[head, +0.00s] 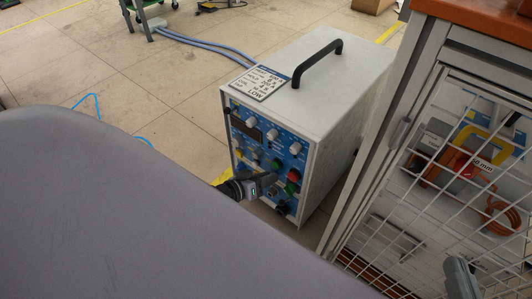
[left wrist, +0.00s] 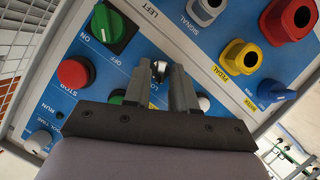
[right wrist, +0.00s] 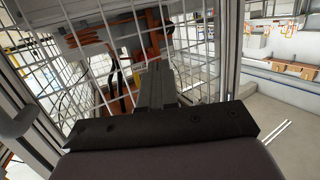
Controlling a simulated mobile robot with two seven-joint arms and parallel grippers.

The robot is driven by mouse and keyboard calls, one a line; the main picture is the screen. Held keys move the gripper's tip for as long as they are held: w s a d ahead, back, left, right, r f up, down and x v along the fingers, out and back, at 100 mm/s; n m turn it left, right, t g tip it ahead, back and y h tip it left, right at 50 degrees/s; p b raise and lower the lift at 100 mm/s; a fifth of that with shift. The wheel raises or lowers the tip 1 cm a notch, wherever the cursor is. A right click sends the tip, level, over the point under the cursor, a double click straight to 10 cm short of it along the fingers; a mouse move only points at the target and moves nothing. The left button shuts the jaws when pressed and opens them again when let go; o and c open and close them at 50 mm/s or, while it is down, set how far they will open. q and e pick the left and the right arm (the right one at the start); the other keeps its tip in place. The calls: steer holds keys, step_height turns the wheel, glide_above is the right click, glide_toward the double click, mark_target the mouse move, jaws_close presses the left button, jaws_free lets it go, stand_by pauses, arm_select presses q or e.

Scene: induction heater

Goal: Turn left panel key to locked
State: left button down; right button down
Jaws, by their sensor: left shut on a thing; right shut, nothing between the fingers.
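The induction heater (head: 330,120) is a white box with a black handle and a blue front panel (head: 243,140). My left gripper (head: 268,180) is at the lower part of this panel. In the left wrist view my left gripper (left wrist: 160,85) is shut on the small metal key (left wrist: 160,68) at the blue panel. The fingers hide most of the key and the lettering around it, so its exact turn angle cannot be told. My right gripper (head: 458,272) is shut and empty by a wire mesh door; it also shows in the right wrist view (right wrist: 155,80).
Near the key are a green rotary switch (left wrist: 112,28), a red stop button (left wrist: 75,72) and yellow (left wrist: 238,58), red and blue connectors. A cabinet with a mesh door (head: 420,190) stands close on the right. Open floor (head: 130,60) lies to the left.

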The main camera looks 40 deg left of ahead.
arm_select(q)
steer(key=shift+r, duration=0.1)
arm_select(e)
steer(key=shift+a+r, duration=0.1)
steer(key=shift+r, duration=0.1)
arm_select(q)
steer(key=shift+d+m+y+p, duration=0.15)
steer(key=shift+m+y+p, duration=0.85)
steer(key=shift+m, duration=0.35)
steer(key=shift+d+m+y+p, duration=0.2)
steer(key=shift+m+y+p, duration=0.85)
steer(key=shift+m, duration=0.25)
steer(key=shift+d+m+y+p, duration=0.15)
steer(key=shift+m+y+p, duration=0.7)
steer(key=shift+m+p, duration=0.4)
arm_select(e)
steer(key=shift+w+a+f+m+g+y, duration=0.1)
steer(key=shift+w+a+m+g+y, duration=0.15)
steer(key=shift+a+m+g, duration=0.25)
steer(key=shift+w+a+f+m+g+y, duration=0.1)
steer(key=shift+a+m+g+y, duration=0.1)
steer(key=shift+a+g, duration=0.4)
steer(key=shift+w+a+f+m+g+y, duration=0.1)
steer(key=shift+w+a+m+g+y, duration=0.15)
steer(key=shift+a, duration=0.5)
arm_select(q)
steer(key=shift+m, duration=0.3)
arm_select(e)
steer(key=shift+r, duration=0.1)
